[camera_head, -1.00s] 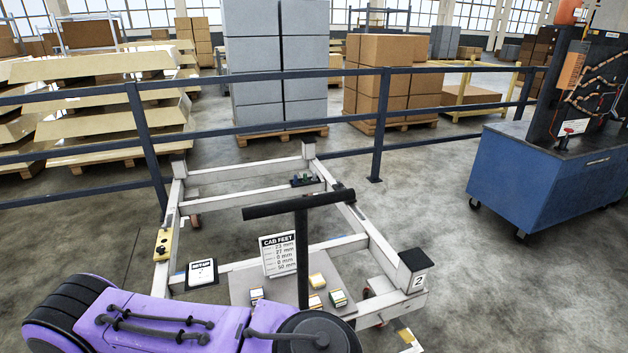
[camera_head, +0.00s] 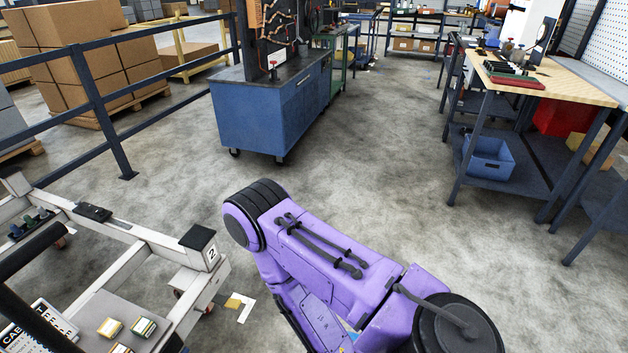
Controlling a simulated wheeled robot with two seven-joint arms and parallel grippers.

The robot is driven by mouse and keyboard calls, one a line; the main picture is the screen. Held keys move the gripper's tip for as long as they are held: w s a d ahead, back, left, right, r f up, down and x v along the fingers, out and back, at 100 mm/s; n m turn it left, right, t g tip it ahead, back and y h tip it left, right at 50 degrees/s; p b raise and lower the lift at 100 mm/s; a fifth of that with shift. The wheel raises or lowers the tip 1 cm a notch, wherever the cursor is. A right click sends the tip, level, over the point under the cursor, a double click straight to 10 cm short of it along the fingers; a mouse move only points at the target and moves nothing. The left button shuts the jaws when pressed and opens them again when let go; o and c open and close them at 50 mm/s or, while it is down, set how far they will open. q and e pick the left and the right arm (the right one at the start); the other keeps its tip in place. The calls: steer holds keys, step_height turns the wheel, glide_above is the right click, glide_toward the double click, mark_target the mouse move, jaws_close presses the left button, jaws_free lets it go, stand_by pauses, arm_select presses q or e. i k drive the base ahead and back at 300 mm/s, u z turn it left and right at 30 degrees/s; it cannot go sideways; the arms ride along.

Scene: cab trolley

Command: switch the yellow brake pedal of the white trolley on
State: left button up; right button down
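The white trolley (camera_head: 150,243) is at the lower left, cut off by the picture's edge. Its near corner post has a black cap and the number 2 (camera_head: 211,253). A small yellow piece (camera_head: 233,302) shows low beside that corner, next to a white L-shaped mark; I cannot tell whether it is the brake pedal. A wheel with some red on it (camera_head: 180,294) is partly visible under the frame. My purple arm fills the lower middle and right. Neither gripper shows.
A blue wheeled cabinet (camera_head: 270,115) stands behind, and a dark railing (camera_head: 95,85) runs at the left. A workbench (camera_head: 540,85) with a blue bin (camera_head: 488,158) stands at the right. The concrete floor between trolley, cabinet and workbench is clear.

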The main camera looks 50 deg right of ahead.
mark_target(232, 304)
steer(key=z, duration=0.8)
steer(key=k, duration=0.45)
steer(key=z, duration=0.8)
steer(key=i, duration=0.85)
